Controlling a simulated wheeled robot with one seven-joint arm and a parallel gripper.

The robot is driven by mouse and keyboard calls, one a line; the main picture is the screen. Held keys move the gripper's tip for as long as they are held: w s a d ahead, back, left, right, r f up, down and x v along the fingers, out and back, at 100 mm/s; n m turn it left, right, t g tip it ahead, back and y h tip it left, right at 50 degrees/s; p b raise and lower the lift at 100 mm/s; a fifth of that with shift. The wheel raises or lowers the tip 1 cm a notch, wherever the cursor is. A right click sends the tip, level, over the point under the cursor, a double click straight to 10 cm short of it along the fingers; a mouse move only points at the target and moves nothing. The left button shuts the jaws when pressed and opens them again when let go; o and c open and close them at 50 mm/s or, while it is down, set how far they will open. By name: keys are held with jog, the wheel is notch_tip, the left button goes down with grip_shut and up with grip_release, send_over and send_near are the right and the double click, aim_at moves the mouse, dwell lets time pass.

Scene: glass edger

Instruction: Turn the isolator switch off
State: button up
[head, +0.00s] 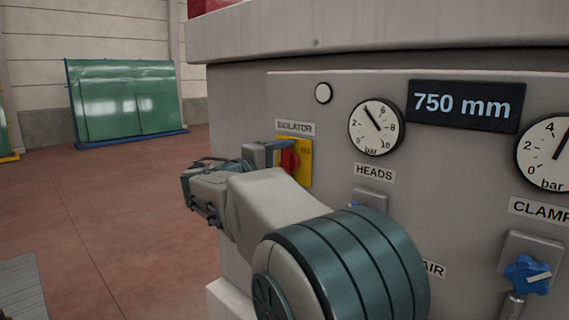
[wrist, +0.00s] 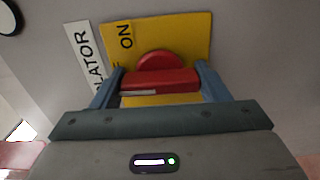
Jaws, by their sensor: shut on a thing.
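The isolator switch is a red rotary handle (wrist: 160,80) on a yellow plate (wrist: 188,38), under a white ISOLATOR label (head: 295,127) on the grey machine panel. In the head view the red handle (head: 289,160) is partly covered by my gripper (head: 284,150). In the wrist view my gripper (wrist: 160,86) has one finger on each end of the red handle's bar and is shut on it. The word ON shows on the plate beside the handle; another marking is mostly hidden. I cannot tell which marking the handle points to.
Right of the switch are a HEADS gauge (head: 376,127), a 750 mm display (head: 463,105), a second gauge (head: 548,154) and a blue knob (head: 527,275) under CLAMP. A white round lamp (head: 323,93) sits above. Open floor (head: 110,210) lies left, with a green glass rack (head: 125,98) behind.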

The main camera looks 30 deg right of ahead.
dwell(0.5)
jog(key=o, duration=1)
jog(key=shift+c, duration=0.2)
jog(key=b+v, duration=0.2)
jog(key=v, duration=1.2)
